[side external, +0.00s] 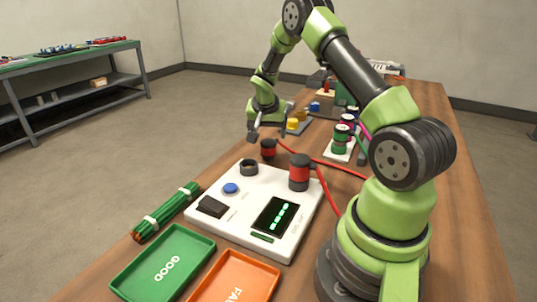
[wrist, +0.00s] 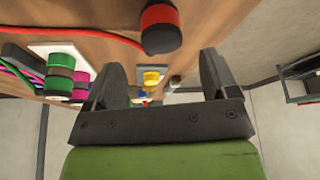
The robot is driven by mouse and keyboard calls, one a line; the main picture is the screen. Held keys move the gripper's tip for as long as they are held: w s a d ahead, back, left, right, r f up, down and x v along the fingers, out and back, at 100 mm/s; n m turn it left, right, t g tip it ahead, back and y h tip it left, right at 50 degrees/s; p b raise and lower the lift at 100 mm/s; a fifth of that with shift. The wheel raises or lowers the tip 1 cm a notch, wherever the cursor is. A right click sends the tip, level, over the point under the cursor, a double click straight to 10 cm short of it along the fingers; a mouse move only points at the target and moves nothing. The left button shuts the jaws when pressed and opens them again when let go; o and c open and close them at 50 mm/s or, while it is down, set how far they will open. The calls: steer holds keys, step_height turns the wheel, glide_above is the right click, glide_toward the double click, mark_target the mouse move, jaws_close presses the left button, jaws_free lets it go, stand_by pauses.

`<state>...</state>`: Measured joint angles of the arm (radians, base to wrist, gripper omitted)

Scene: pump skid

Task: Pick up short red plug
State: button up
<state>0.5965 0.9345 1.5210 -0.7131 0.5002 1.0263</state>
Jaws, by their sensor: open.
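The short red plug (side external: 268,149), a small black and red cylinder, stands on the wooden table just behind the white panel. A taller red and black plug (side external: 300,172) stands on the panel's right side with a red cable. My gripper (side external: 268,127) is open and empty, above and slightly behind the short red plug. In the wrist view, a plug with a red body and dark end (wrist: 160,28) shows at the top, beyond the open fingers (wrist: 161,75) and not between them.
The white panel (side external: 290,240) has a blue button, an empty black ring and a display. Green (side external: 160,265) and orange (side external: 235,280) trays lie in front. A green bundle (side external: 166,211) lies left. Green plugs (side external: 341,138) and a yellow part (side external: 293,124) stand farther back.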

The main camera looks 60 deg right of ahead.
mark_target(268, 143)
steer(key=x, duration=0.8)
steer(key=shift+a+f, duration=0.1)
steer(key=shift+a, duration=0.25)
steer(key=c, duration=1.1)
step_height(268, 143, up, 10)
steer(key=shift+r, duration=0.1)
